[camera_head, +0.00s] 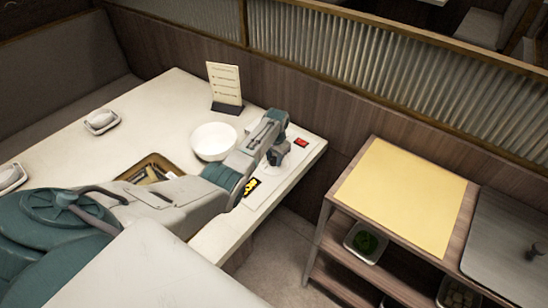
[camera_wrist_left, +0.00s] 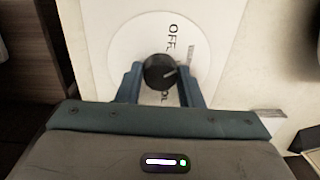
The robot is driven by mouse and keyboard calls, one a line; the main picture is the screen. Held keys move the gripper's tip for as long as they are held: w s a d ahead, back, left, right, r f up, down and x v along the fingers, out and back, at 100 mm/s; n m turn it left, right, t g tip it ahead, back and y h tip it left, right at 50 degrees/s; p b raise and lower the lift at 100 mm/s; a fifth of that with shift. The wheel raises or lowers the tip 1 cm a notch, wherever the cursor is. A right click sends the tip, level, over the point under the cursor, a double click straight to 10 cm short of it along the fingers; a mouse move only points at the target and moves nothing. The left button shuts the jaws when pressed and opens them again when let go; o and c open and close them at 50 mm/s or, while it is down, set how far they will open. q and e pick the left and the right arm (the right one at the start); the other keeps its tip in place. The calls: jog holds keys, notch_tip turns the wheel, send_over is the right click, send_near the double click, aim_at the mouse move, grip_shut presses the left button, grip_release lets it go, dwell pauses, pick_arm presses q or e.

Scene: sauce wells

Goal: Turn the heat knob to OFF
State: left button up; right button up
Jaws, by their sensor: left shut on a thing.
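The heat knob (camera_wrist_left: 158,64) is a round black knob with a pale pointer line, on a white dial disc (camera_wrist_left: 125,48) in the left wrist view. The pointer aims right and slightly up. The word OFF stands on the disc above and right of the knob; another label below is partly hidden. My left gripper (camera_wrist_left: 160,76) is shut on the knob, one blue finger on each side. In the head view my left gripper (camera_head: 277,157) is down over the pale control panel (camera_head: 262,189) at the table's right end and hides the knob. My right gripper is not in view.
A red switch (camera_head: 301,142) sits close beside the gripper on the panel. A white bowl (camera_head: 213,140), a menu stand (camera_head: 225,85) and a brown tray (camera_head: 152,160) stand left of it. A shelf cart (camera_head: 400,190) is at the right, across a floor gap.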

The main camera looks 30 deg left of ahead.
pick_arm(q)
jog(key=n, duration=0.5)
jog(key=shift+r+p, duration=0.1)
jog(key=shift+p, duration=0.3)
jog(key=shift+w+n, duration=0.1)
jog(key=shift+n, duration=1.5)
jog(key=o, duration=1)
jog(key=shift+c, duration=0.2)
jog(key=shift+r, duration=0.25)
notch_tip(320, 180, up, 10)
jog(key=shift+w+d, duration=0.15)
jog(key=shift+d, duration=0.1)
